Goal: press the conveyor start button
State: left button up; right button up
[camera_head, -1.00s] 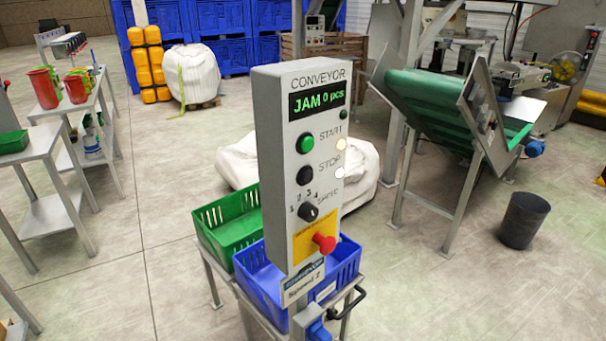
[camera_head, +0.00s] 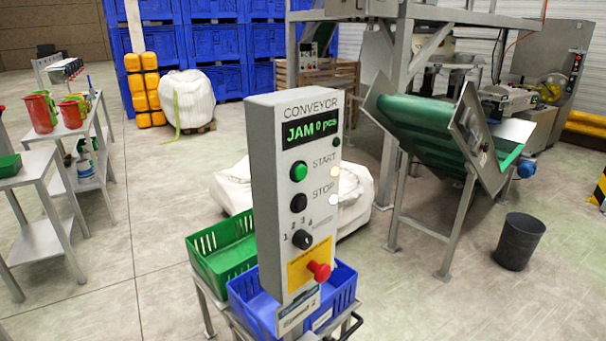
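The grey conveyor control box (camera_head: 293,205) stands upright in the middle of the head view. Its display (camera_head: 309,129) reads "JAM 0 pcs" in green. The green start button (camera_head: 298,171) is on its front face, left of the word START. Below it are the black stop button (camera_head: 299,203), a black rotary knob (camera_head: 302,239) and a red mushroom button (camera_head: 318,270) on a yellow plate. Neither of my grippers is in view.
A green crate (camera_head: 213,262) and a blue crate (camera_head: 341,290) sit on a stand around the box. White sacks (camera_head: 231,187) lie behind it. A green conveyor (camera_head: 420,112) and a dark bin (camera_head: 520,241) stand at right, shelves (camera_head: 50,237) at left. Open floor lies between.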

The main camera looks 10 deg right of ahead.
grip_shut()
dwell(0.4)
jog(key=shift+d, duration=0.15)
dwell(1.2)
